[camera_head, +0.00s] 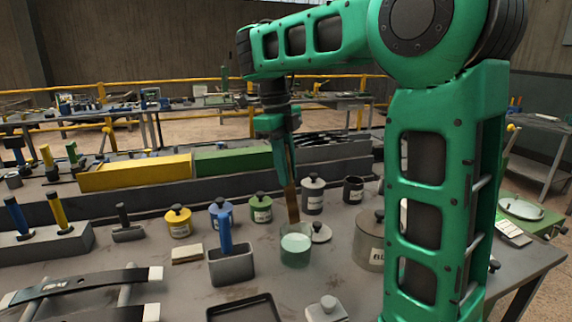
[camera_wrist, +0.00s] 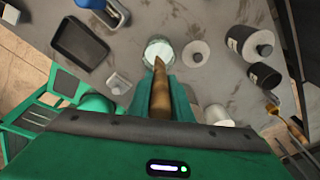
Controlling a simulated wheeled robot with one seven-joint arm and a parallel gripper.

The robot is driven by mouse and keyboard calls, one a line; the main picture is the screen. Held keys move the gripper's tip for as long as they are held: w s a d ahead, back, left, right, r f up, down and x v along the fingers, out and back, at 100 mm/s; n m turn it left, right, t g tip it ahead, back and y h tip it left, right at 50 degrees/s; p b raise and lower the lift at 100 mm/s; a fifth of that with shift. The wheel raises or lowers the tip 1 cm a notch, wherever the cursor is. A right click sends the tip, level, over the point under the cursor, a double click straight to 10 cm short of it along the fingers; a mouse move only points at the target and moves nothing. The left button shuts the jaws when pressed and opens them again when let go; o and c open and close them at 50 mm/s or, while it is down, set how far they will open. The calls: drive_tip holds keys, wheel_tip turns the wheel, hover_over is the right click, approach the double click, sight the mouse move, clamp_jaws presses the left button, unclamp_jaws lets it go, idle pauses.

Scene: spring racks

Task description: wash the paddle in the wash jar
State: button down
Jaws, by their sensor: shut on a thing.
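My gripper (camera_head: 288,185) is shut on the brown paddle (camera_head: 292,205), which hangs down nearly upright from the jaws. The wash jar (camera_head: 296,249) is a clear glass jar of pale green liquid on the table. The paddle's lower end is at the jar's mouth in the head view; I cannot tell how deep it reaches. A round grey lid (camera_head: 321,233) lies beside the jar.
A grey holder (camera_head: 231,266) with a blue-handled tool stands left of the jar. Yellow (camera_head: 179,223), blue (camera_head: 222,214) and green (camera_head: 261,208) lidded pots stand behind. A large grey canister (camera_head: 369,245) is close right. A black tray (camera_head: 245,308) lies in front.

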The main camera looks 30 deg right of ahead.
drive_tip(key=shift+f, duration=0.65)
drive_tip(key=shift+s+d+f, duration=0.15)
drive_tip(key=shift+f, duration=1.4)
drive_tip(key=shift+s+d+f, duration=0.15)
drive_tip(key=shift+d+f, duration=0.05)
drive_tip(key=shift+f, duration=1.3)
drive_tip(key=shift+s+d+f, duration=0.15)
drive_tip(key=shift+f, duration=1.4)
drive_tip(key=shift+w, duration=0.15)
